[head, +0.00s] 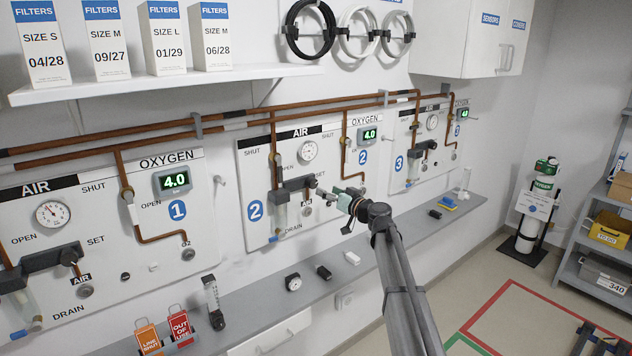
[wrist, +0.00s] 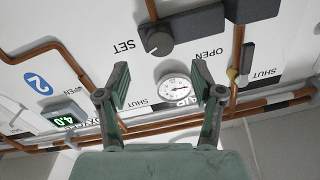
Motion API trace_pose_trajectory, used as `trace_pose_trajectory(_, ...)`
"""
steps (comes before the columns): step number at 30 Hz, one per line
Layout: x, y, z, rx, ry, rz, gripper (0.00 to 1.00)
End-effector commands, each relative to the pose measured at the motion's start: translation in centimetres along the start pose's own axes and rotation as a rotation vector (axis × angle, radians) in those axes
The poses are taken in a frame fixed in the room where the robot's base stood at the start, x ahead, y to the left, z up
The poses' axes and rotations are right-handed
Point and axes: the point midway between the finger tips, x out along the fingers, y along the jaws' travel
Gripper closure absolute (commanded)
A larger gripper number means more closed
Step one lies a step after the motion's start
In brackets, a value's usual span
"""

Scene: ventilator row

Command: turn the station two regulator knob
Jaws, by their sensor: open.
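The station two panel (head: 262,165) is on the wall in the middle of the head view, with a round blue 2 badge. Its dark regulator knob (wrist: 157,40) shows in the wrist view beside the word SET, at the end of a dark block (wrist: 195,30). In the head view the knob (head: 311,183) is small, just left of my gripper. My gripper (wrist: 163,84) is open and empty. Its fingers are spread on either side of the round air gauge (wrist: 174,86) in the wrist view, with the knob above them in the picture. The gripper appears apart from the knob.
Copper pipes (head: 225,128) run along the wall above the panels. Station one (head: 95,225) and station three (head: 420,150) panels flank station two. A filter shelf (head: 165,83) hangs above.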

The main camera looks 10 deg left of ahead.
Motion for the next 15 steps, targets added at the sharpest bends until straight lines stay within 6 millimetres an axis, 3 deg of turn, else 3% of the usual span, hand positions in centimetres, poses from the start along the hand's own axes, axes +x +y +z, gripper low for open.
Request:
trace_pose_trajectory(1, 1.4, 0.1, -0.4, 0.001, -0.001, -0.001, 0.33)
trace_pose_trajectory(6, 4.3, 0.1, -0.3, 0.001, -0.002, -0.001, 0.33)
trace_pose_trajectory(15, 7.0, 0.1, -0.1, 0.0, 0.0, 0.0, 0.33)
